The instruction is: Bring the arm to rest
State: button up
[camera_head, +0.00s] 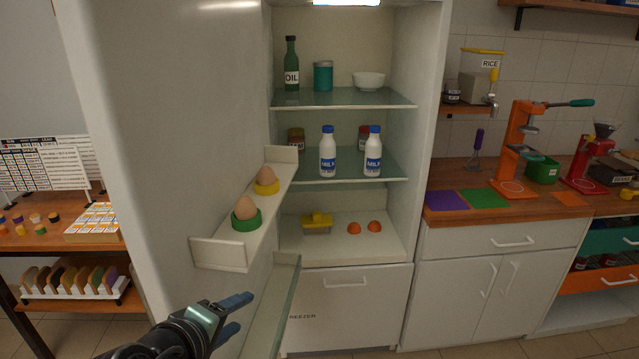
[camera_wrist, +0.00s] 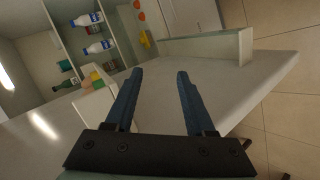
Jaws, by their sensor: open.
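My gripper (camera_head: 236,316) is open and empty, low in front of the open fridge door (camera_head: 165,130). In the wrist view my gripper (camera_wrist: 160,75) shows two blue fingers spread apart with nothing between them. Part of my dark arm shows at the bottom of the head view. The lower door shelf (camera_head: 272,310) is just right of the fingers; I cannot tell whether they touch it.
The upper door shelf (camera_head: 218,255) holds two eggs in green and yellow cups. Inside the fridge stand two milk bottles (camera_head: 327,152) and an oil bottle (camera_head: 291,65). A wooden counter (camera_head: 545,207) is at right, a rack table (camera_head: 60,238) at left.

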jog(key=s+d+r+m+t+y, duration=0.2)
jog(key=d+r+m+t, duration=0.4)
jog(key=d+r+m, duration=1.05)
jog(key=s+a+r+n+t, duration=0.1)
jog(key=s+r+t, duration=0.4)
jog(key=r, duration=0.9)
jog(key=s+a+r+n+t+p, duration=0.1)
jog(key=s+r+n+t, duration=0.2)
jog(key=r, duration=1.1)
jog(key=s+t, duration=0.2)
jog(key=s, duration=0.2)
jog(key=shift+a+y, duration=0.2)
jog(key=shift+y, duration=0.2)
jog(key=shift+r+n, duration=0.1)
jog(key=shift+n, duration=0.25)
